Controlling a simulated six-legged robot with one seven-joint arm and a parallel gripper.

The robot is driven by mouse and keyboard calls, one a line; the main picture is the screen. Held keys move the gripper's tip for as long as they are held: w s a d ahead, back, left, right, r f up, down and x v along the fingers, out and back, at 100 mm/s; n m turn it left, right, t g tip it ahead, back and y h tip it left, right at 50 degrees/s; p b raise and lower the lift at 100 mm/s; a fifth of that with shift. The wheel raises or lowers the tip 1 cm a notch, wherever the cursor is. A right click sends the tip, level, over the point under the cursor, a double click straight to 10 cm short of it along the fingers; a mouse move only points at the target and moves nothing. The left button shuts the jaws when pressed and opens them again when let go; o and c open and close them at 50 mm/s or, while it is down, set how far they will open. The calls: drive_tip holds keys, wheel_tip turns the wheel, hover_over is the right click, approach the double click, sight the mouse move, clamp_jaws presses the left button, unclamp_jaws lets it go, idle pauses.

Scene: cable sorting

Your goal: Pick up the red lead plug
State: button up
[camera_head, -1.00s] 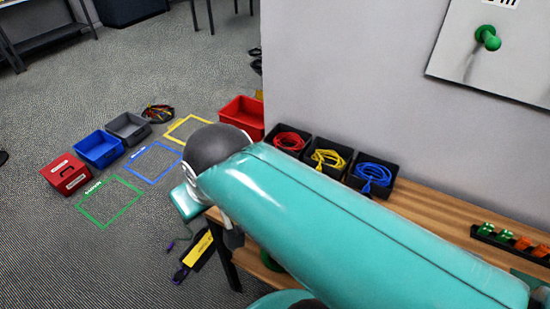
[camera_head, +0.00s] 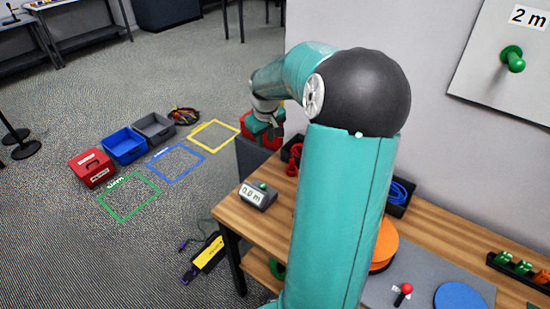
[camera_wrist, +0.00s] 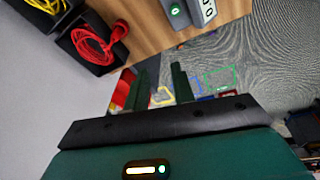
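The red lead (camera_wrist: 92,42) lies coiled in a black tray (camera_wrist: 72,42) at the upper left of the wrist view. A thick red end, which looks like its plug (camera_wrist: 121,28), is at the tray's right side. In the head view only part of the red lead (camera_head: 295,158) shows beside my arm; its plug cannot be made out there. My gripper (camera_wrist: 158,72) is open and empty, its two dark green fingers apart. In the head view my gripper (camera_head: 271,130) hangs beyond the table's far left end, in front of a red bin (camera_head: 252,133).
The yellow lead's tray (camera_wrist: 40,8) adjoins the red one, against the wall. A grey display box (camera_head: 258,195) stands on the table's left part. A red-knobbed stick (camera_head: 404,291) and a blue disc (camera_head: 460,297) are near the front. The wooden top (camera_head: 278,222) between is clear.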

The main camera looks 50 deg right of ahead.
drive_tip(key=s+d+f+m, duration=0.1)
drive_tip(key=s+d+f, duration=0.1)
drive_tip(key=d, duration=0.4)
drive_tip(key=s+d+f, duration=0.2)
drive_tip(key=d, duration=0.3)
drive_tip(key=t, duration=0.1)
hover_over(292, 159)
drive_tip(key=s, duration=0.1)
drive_tip(key=shift+y, duration=0.3)
drive_tip(key=f, duration=0.7)
drive_tip(key=shift+a+f, duration=0.2)
drive_tip(key=shift+a, duration=0.1)
drive_tip(key=x, duration=0.6)
drive_tip(key=shift+s, duration=0.35)
clamp_jaws()
